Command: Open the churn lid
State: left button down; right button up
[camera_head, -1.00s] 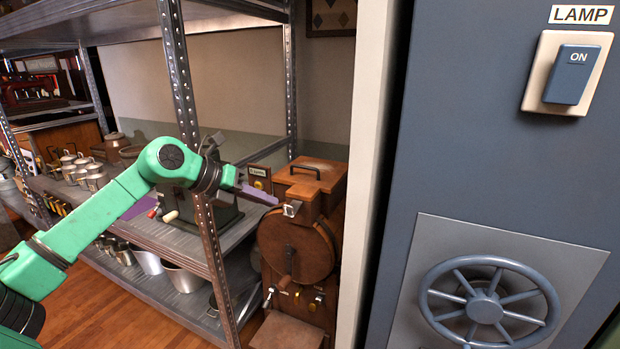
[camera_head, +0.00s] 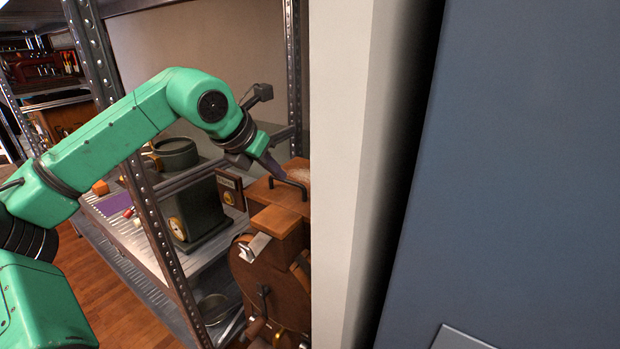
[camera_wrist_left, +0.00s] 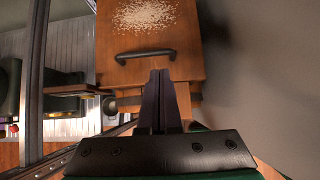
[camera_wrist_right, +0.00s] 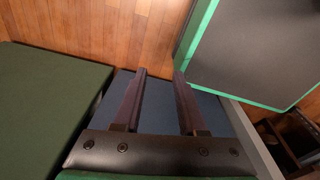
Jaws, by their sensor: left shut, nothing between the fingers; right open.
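The wooden churn (camera_head: 258,282) stands beside the white wall panel, partly cut off by it in the head view. Its lid (camera_head: 262,192) has a dark bar handle (camera_head: 289,186). The lid (camera_wrist_left: 190,66) and handle (camera_wrist_left: 145,55) also show in the left wrist view, with a pale speckled patch on top. My left gripper (camera_head: 274,172) is shut and empty, its tips at or just above the lid close to the handle; whether they touch cannot be told. In the left wrist view its fingers (camera_wrist_left: 160,80) point at the handle. My right gripper (camera_wrist_right: 157,78) is open and empty, away from the churn.
A metal shelf post (camera_head: 150,200) stands left of the churn, with a dark green scale-like device (camera_head: 195,215) on the shelf. The white wall panel (camera_head: 338,180) and a blue-grey panel (camera_head: 500,180) close off the right side.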

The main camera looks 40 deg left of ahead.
aim_at(298, 196)
pick_arm(q)
jog(key=shift+f, duration=0.1)
jog(key=f+p, duration=0.1)
jog(key=p, duration=0.1)
jog(key=w+f+p, duration=0.1)
jog(key=shift+f+p, duration=0.25)
jog(key=shift+p, duration=0.1)
jog(key=p+x, duration=0.1)
jog(key=x, duration=0.3)
jog(key=shift+w+a+r+p, duration=0.1)
jog(key=shift+p, duration=0.2)
jog(key=shift+w+f, duration=0.1)
jog(key=shift+f, duration=0.15)
jog(key=shift+w+f, duration=0.4)
jog(key=shift+w, duration=0.05)
pick_arm(e)
notch_tip(298, 196, up, 6)
jog(key=s, duration=0.1)
jog(key=shift+s+d, duration=0.15)
jog(key=shift+s, duration=0.15)
pick_arm(q)
jog(key=shift+s+r, duration=0.1)
pick_arm(e)
jog(key=shift+s, duration=0.1)
